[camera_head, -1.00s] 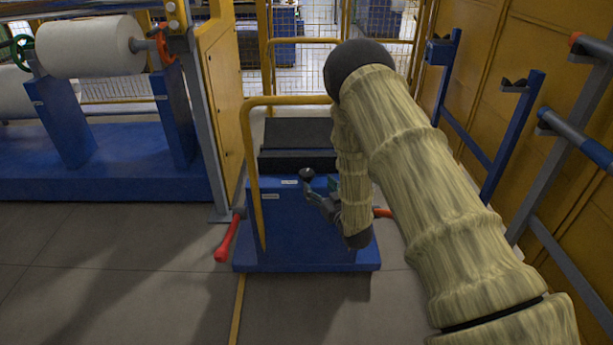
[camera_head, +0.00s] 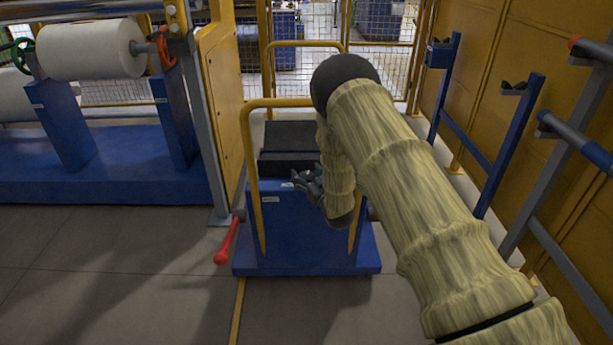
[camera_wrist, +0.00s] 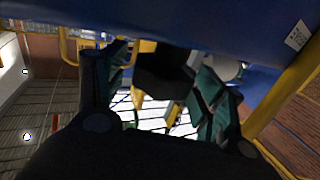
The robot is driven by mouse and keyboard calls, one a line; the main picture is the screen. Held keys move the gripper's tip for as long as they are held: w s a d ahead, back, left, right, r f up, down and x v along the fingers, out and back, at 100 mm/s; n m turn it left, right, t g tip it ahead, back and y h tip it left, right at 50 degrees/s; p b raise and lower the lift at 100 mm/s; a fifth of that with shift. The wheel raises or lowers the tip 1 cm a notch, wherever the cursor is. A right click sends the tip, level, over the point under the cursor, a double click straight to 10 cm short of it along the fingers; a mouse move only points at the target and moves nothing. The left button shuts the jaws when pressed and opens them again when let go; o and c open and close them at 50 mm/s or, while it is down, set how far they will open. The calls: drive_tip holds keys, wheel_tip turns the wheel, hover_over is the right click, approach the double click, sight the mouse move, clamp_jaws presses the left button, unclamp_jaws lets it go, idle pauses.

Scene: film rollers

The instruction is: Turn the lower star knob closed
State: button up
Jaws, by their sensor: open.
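A dark knob (camera_wrist: 165,72) shows in the wrist view between the two green-and-black fingers of my gripper (camera_wrist: 163,92). The fingers stand apart on either side of it, and I cannot tell whether they touch it. In the head view my gripper (camera_head: 305,181) is at the upper front of the blue cart (camera_head: 290,236), just below its black top. There the gripper hides the knob, and its star shape cannot be made out. My gripper is open.
A yellow rail (camera_head: 257,190) rises on the cart's left, and a red-ended lever (camera_head: 226,245) sticks out there. Blue roller stands (camera_head: 175,120) are at left. A rack with blue posts (camera_head: 510,145) lines the right wall. The floor at front left is clear.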

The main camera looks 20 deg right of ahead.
drive_tip(key=shift+c, duration=0.4)
drive_tip(key=c, duration=1)
drive_tip(key=shift+o, duration=0.2)
drive_tip(key=shift+m+h, duration=0.4)
drive_tip(key=shift+h, duration=0.2)
drive_tip(key=m+h, duration=0.3)
drive_tip(key=h, duration=0.1)
drive_tip(key=m+g+h, duration=0.1)
drive_tip(key=m+h, duration=0.2)
drive_tip(key=h, duration=0.2)
drive_tip(key=shift+a+b, duration=0.1)
drive_tip(key=shift+b, duration=0.3)
drive_tip(key=m+g+h+b, duration=0.1)
drive_tip(key=m+g+h, duration=0.4)
drive_tip(key=h, duration=0.1)
drive_tip(key=shift+f+g+h, duration=0.1)
drive_tip(key=shift+g+h, duration=0.3)
drive_tip(key=shift+m+g+h+b, duration=0.35)
drive_tip(key=shift+m+g+h, duration=0.35)
drive_tip(key=shift+m+g, duration=0.3)
drive_tip(key=shift+g, duration=0.3)
drive_tip(key=o, duration=1)
